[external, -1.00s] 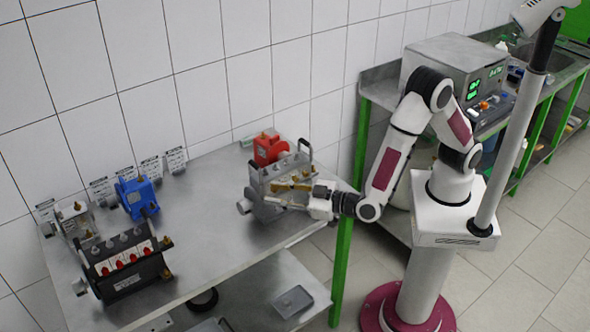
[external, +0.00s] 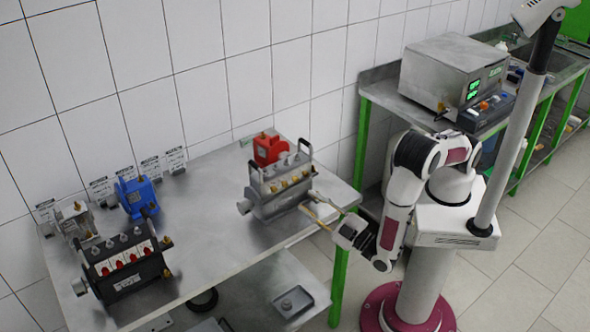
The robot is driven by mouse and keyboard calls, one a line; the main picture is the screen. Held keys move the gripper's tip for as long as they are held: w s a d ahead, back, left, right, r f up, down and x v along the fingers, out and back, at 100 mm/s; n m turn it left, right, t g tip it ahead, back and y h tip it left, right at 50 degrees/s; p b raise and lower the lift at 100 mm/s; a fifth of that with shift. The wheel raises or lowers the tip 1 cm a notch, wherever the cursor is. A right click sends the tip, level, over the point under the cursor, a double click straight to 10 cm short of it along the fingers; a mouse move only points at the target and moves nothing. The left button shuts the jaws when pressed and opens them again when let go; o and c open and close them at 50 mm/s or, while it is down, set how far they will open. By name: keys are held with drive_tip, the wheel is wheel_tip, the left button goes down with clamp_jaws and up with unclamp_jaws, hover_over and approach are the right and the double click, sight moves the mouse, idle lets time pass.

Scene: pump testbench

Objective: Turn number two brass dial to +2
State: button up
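The grey pump block (external: 270,208) stands on the right part of the steel table, with a row of several brass dials (external: 284,184) along its upper front. The number markings and dial settings are too small to read, so I cannot tell which is number two. My gripper (external: 307,200) is at the right front side of the block, below the level of the dials. Its two tan fingers look spread apart with nothing between them. Whether the fingertips touch the block's side is unclear.
A red unit (external: 267,148) stands behind the block. A black pump with red dials (external: 125,268), a blue unit (external: 138,197) and a light grey unit (external: 74,222) stand at left. The middle of the table (external: 205,215) is clear. A metal instrument box (external: 445,75) is on the back bench.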

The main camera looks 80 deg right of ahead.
sight(287, 186)
drive_tip(key=shift+w, duration=0.15)
drive_tip(key=shift+x, duration=3.85)
clamp_jaws()
